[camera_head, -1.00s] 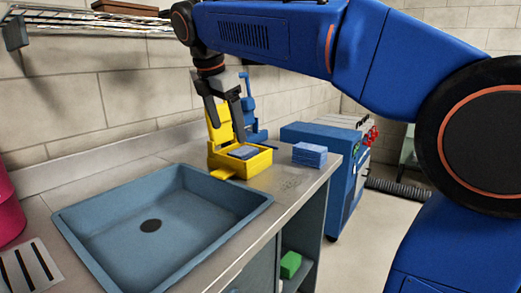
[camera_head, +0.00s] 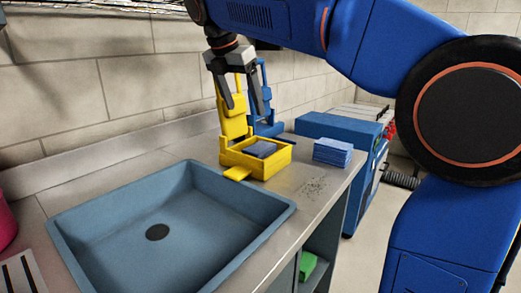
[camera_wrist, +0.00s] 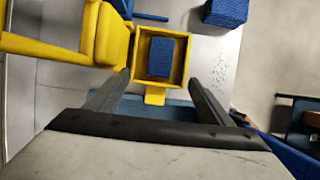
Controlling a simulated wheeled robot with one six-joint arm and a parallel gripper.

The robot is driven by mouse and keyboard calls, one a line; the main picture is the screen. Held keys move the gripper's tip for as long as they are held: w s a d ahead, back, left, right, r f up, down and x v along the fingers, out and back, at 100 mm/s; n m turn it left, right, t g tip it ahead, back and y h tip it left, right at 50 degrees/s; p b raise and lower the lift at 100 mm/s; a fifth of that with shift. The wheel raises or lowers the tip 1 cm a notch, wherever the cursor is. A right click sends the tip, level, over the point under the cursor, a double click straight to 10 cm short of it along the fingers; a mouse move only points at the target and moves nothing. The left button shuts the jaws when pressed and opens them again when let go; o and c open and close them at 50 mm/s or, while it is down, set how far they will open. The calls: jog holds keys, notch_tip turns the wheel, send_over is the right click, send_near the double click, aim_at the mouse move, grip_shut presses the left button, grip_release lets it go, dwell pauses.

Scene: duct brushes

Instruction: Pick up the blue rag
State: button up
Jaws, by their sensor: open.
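A folded blue rag (camera_head: 261,149) lies inside the open yellow box (camera_head: 262,169). From above, the rag (camera_wrist: 161,57) shows flat within the box walls (camera_wrist: 154,95) in the wrist view. A stack of similar blue cloth (camera_head: 332,152) sits on the counter to the right of the box. My gripper (camera_head: 246,112) is open and empty, fingers pointing down, above the box. In the wrist view its two fingers (camera_wrist: 158,78) lie apart, with the box between and beyond their tips.
A yellow upright bracket (camera_head: 232,112) rises behind the box, with a blue one (camera_head: 265,100) behind it. A blue-grey sink (camera_head: 165,235) is at the front left. A blue machine (camera_head: 340,131) stands beyond the counter's right end. Bare counter (camera_head: 305,190) lies front right of the box.

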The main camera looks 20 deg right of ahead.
aim_at(259, 147)
jog(key=x, duration=1.5)
jog(key=shift+d+f, duration=0.15)
jog(key=shift+f, duration=0.15)
jog(key=c, duration=1.2)
notch_tip(259, 147, up, 10)
jog(key=shift+s+r, duration=0.1)
jog(key=o, duration=0.6)
jog(key=shift+c, duration=0.2)
jog(key=c, duration=0.4)
